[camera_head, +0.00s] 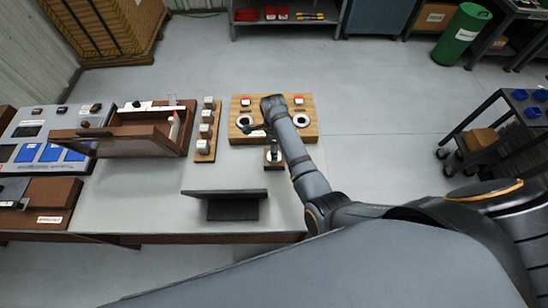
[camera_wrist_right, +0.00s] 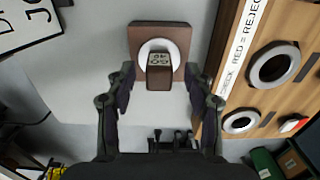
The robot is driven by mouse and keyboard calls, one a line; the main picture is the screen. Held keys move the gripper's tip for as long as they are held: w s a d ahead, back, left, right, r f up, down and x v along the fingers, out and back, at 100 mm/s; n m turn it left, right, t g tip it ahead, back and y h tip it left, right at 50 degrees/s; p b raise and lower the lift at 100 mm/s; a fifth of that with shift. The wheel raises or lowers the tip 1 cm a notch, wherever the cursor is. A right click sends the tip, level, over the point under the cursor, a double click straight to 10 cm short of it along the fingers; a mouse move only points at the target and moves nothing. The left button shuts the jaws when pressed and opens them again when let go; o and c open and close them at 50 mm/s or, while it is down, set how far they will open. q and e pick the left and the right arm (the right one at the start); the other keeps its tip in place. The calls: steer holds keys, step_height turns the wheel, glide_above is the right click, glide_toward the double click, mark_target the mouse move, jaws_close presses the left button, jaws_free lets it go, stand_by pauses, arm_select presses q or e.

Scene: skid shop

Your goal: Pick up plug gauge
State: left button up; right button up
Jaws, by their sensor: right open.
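The plug gauge (camera_wrist_right: 160,72) shows in the right wrist view as a dark, block-like handle with markings on its end. It stands over a white ring on a small square brown base (camera_wrist_right: 138,38). In the head view the gauge (camera_head: 274,153) stands on its base near the wooden board, partly hidden by my right arm. My right gripper (camera_wrist_right: 159,76) is open, with one finger on each side of the handle and visible gaps between. The fingers also show in the head view (camera_head: 262,133). My left gripper is not in view.
A wooden board (camera_head: 307,129) with ring gauges lies behind the base; its edge reads "RED = REJECT" in the wrist view. A block rack (camera_head: 203,158), a wooden frame box (camera_head: 125,146) and a dark angled stand (camera_head: 232,209) share the table. Free table surface lies between them.

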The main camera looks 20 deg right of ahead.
steer(key=shift+s, duration=0.1)
jaws_close()
steer(key=shift+r, duration=0.1)
stand_by(0.3)
